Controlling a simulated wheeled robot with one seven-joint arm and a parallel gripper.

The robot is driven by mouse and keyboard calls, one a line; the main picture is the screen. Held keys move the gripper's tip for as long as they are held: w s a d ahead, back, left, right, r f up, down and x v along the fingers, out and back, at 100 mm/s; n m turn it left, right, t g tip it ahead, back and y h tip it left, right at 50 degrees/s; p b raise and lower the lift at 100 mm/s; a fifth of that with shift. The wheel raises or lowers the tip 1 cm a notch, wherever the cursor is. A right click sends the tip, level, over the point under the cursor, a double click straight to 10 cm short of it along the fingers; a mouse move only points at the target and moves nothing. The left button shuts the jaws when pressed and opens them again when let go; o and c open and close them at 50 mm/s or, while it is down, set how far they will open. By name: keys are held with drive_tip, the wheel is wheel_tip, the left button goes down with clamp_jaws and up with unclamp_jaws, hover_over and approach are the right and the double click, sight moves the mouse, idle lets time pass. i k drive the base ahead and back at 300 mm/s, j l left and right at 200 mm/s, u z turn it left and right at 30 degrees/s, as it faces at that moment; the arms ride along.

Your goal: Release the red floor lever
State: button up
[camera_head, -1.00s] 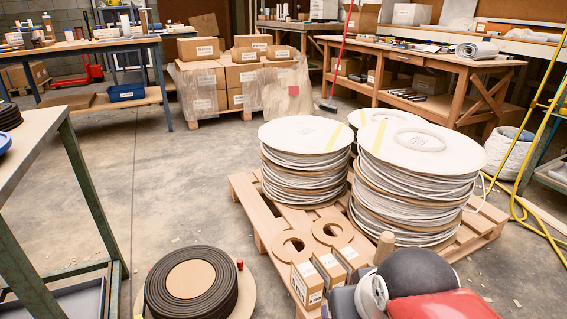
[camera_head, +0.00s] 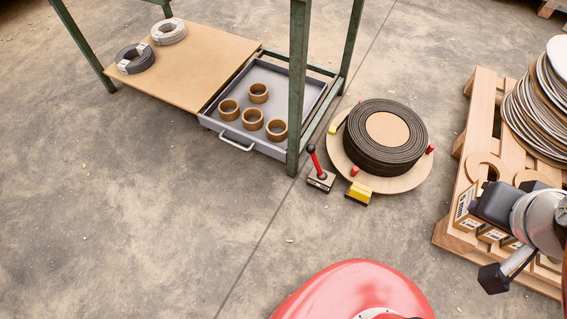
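The red floor lever (camera_head: 316,162) stands on the concrete by the foot of a green rack leg. Part of my arm shows at the right edge, over the pallet and well apart from the lever. A dark block (camera_head: 493,278) at its end may be my gripper; its fingers cannot be made out.
A wooden pallet (camera_head: 454,205) with white reels and boxes lies to the right. Floor at the left and front is clear. My red base shows at the bottom.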

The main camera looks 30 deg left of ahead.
sight(310, 148)
drive_tip(key=j+u, duration=0.2)
drive_tip(key=u, duration=0.95)
